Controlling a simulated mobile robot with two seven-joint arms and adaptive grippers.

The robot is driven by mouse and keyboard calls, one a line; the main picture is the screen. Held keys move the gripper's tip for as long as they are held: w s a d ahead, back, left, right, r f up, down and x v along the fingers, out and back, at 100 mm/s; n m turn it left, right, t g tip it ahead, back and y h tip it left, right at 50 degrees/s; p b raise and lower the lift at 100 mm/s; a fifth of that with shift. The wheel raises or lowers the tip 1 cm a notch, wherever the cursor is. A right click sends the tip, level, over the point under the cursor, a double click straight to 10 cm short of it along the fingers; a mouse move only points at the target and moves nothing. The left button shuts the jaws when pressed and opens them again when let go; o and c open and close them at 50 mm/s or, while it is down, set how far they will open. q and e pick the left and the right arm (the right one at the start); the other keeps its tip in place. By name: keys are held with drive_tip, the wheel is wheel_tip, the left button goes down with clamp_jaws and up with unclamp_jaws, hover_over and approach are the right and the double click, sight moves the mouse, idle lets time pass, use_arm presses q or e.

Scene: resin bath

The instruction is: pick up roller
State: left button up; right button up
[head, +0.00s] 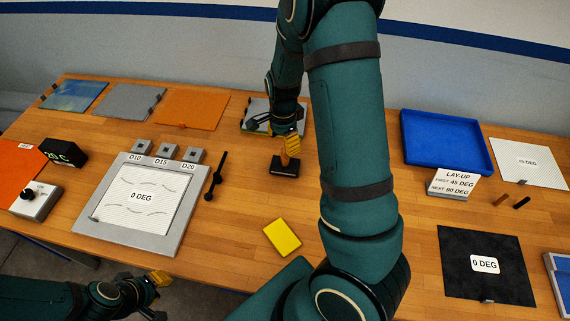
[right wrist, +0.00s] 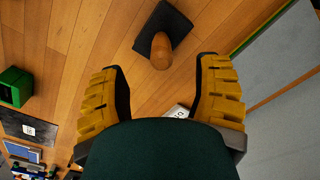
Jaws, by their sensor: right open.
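A black block with an upright wooden handle (head: 285,167) stands on the table; it is likely the roller, though its shape does not make that certain. In the right wrist view the wooden handle (right wrist: 161,51) points toward the camera, just beyond the gap between the fingers. My right gripper (head: 290,140) is open above and just behind the handle, with yellow finger pads; it also shows in the right wrist view (right wrist: 160,75), empty. My left gripper (head: 153,292) is at the lower left, off the table's front edge, apparently open and empty.
A grey frame with a white 0 DEG sheet (head: 123,219) and a black double-knobbed bar (head: 215,176) lie left of the block. A yellow pad (head: 282,237) lies in front. Bare wood surrounds the block.

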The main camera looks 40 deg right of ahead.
sight(285, 158)
drive_tip(key=f, duration=0.8)
drive_tip(key=shift+d+f+b, duration=0.35)
clamp_jaws()
